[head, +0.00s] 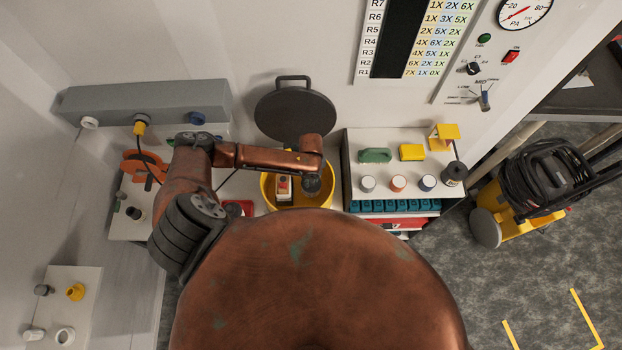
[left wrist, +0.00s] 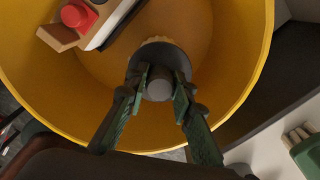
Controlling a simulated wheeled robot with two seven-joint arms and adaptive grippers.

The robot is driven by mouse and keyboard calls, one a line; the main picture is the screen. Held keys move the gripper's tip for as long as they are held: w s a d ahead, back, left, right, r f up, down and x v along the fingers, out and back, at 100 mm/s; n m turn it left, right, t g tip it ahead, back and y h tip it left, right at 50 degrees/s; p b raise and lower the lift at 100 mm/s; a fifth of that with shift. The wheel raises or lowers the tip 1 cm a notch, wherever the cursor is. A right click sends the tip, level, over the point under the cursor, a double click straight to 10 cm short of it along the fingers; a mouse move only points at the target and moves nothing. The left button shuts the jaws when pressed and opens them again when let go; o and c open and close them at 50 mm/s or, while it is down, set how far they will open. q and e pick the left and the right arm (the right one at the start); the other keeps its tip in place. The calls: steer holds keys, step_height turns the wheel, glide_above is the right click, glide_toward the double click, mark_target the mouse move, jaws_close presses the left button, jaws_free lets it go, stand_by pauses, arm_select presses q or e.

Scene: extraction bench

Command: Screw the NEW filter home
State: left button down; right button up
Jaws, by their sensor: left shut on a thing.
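My left gripper (head: 312,184) is over a yellow open-topped drum (head: 268,194). In the left wrist view my left gripper (left wrist: 160,85) has its two fingers closed on a dark round filter (left wrist: 174,60) with a grey central knob. A pale ridged edge shows beyond the dark top. The filter is inside the drum's outline; whether it touches a seat below is hidden. A pale box with a red knob (head: 284,185) stands inside the drum, beside the filter. The dark round lid (head: 295,114) stands up behind the drum. My right gripper is not in view.
A white shelf unit (head: 353,170) right of the drum carries several small jars, a green handle (head: 375,155) and yellow blocks. A grey housing (head: 100,103) with an orange clamp below is at left. A yellow vacuum (head: 515,210) stands on the right floor.

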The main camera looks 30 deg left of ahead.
arm_select(q)
steer(key=m, duration=0.3)
steer(key=shift+w, duration=0.1)
steer(key=m, duration=0.6)
steer(key=c, duration=1.6)
jaws_free()
steer(key=shift+f, duration=0.1)
step_height(320, 180, up, 12)
steer(key=shift+r, duration=0.1)
